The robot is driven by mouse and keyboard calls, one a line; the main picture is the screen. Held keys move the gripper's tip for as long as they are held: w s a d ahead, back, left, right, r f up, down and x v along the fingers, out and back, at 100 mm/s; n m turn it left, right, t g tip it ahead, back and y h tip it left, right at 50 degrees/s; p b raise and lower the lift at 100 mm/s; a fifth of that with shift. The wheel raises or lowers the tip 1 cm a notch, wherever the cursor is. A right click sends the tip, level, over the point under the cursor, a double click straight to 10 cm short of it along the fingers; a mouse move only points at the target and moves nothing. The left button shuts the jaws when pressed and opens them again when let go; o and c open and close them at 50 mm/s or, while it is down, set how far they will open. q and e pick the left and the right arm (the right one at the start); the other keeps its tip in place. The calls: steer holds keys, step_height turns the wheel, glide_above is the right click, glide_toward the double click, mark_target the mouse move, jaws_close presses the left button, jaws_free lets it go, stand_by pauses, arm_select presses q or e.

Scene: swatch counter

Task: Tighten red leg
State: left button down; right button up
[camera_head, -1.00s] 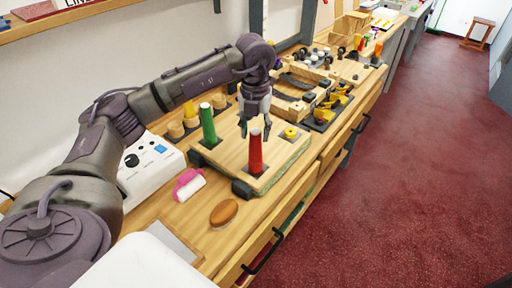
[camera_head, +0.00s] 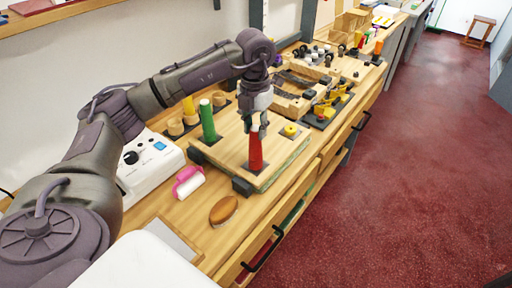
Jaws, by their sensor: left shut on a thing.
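The red leg (camera_head: 255,154) stands upright on the near part of a wooden board (camera_head: 229,154). My left gripper (camera_head: 256,130) points down over it, with its fingers shut around the top of the red leg. A green leg (camera_head: 208,121) stands upright at the board's back left. A short yellow piece (camera_head: 290,130) sits at the board's right side. The red leg's foot meets a dark square patch on the board; I cannot see its thread. My right gripper is not in view.
A white control box (camera_head: 152,160) is left of the board. A pink-and-white roller (camera_head: 188,182) and a brown oval brush (camera_head: 223,210) lie in front. A dark tray with yellow clamps (camera_head: 328,108) is to the right. Open red floor lies beyond the counter.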

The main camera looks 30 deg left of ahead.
arm_select(q)
steer(key=shift+c, duration=1.9)
jaws_free()
steer(key=shift+r+p, duration=2.2)
steer(key=shift+r, duration=0.85)
steer(key=shift+f, duration=0.1)
